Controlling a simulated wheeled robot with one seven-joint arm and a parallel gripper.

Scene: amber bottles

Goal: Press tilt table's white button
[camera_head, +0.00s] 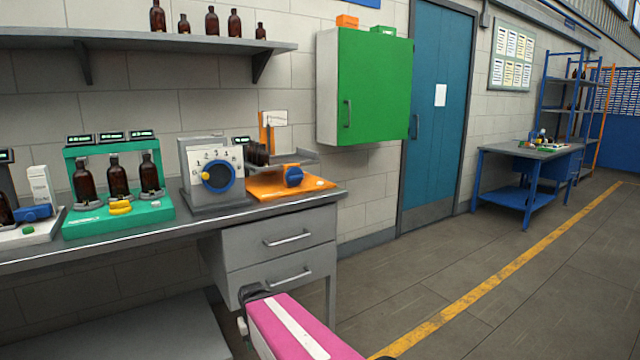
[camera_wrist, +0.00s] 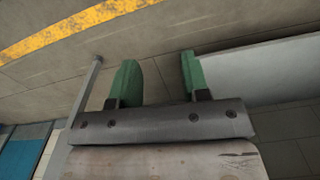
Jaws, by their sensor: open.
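The tilt table (camera_head: 268,188) is an orange unit at the right end of the grey workbench, with a blue knob (camera_head: 293,176) on its front and a tilted grey plate above. A small pale spot at the right of its orange base looks like the white button (camera_head: 319,184); it is too small to be sure. My gripper shows in the wrist view (camera_wrist: 158,72), with two green fingers apart and nothing between them. In the head view my pink arm is low in front of the drawers, below and apart from the tilt table; the fingers are not clear there.
Left of the tilt table stand a grey dial unit (camera_head: 212,175) and a green stand (camera_head: 118,212) with amber bottles. A shelf (camera_head: 150,40) with bottles hangs above. A green cabinet (camera_head: 365,88) hangs at the right. The floor right of the bench is clear.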

